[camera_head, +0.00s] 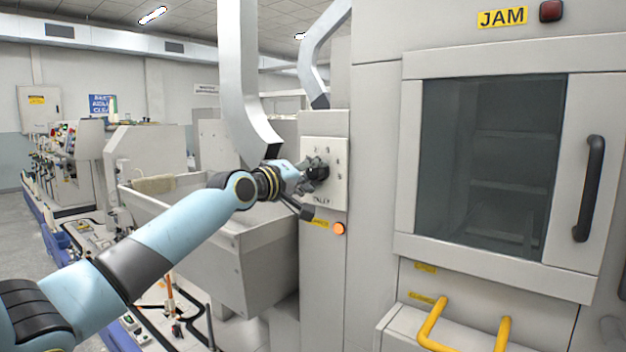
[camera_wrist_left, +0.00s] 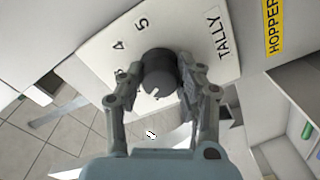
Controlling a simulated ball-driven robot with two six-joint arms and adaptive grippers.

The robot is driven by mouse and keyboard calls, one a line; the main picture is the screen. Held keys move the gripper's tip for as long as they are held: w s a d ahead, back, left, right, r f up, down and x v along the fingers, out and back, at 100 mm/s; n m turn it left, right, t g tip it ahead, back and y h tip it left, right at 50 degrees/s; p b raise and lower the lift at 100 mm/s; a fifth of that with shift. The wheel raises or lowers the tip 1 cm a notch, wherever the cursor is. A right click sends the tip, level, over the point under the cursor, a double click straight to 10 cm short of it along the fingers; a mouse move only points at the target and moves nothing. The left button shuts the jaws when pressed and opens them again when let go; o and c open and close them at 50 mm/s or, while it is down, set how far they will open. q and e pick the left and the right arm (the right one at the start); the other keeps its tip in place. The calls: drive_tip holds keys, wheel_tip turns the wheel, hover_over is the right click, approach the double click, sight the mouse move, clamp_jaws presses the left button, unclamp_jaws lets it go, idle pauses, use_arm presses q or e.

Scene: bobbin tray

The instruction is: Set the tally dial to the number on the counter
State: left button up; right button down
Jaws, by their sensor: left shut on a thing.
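The tally dial (camera_head: 320,172) is a dark round knob on a pale plate (camera_head: 339,196) marked TALLY, on a narrow grey cabinet. My left gripper (camera_head: 313,175) reaches it from the left and is shut on it. In the left wrist view the dial (camera_wrist_left: 158,68) sits between the two fingers, with a small white mark on its near side. The digits 4 and 5 show on the plate there; the other digits are hidden or too small to read. I cannot tell which number the dial points to. No counter reading is legible. My right gripper is out of view.
An orange button (camera_head: 339,229) and a yellow label (camera_head: 319,223) are below the plate. A grey hopper bin (camera_head: 246,265) stands left of the cabinet. At right are a windowed door with a dark handle (camera_head: 588,188), yellow rails (camera_head: 433,322) and a JAM sign (camera_head: 502,18).

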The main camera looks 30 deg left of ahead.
use_arm(q)
drive_tip(key=shift+f+m, duration=0.15)
drive_tip(key=shift+m, duration=0.35)
drive_tip(key=o, duration=1.1)
drive_tip(key=shift+o, duration=0.2)
drive_tip(key=shift+s, duration=0.3)
drive_tip(key=s, duration=0.7)
drive_tip(key=shift+a, duration=0.25)
drive_tip(key=shift+w, duration=0.1)
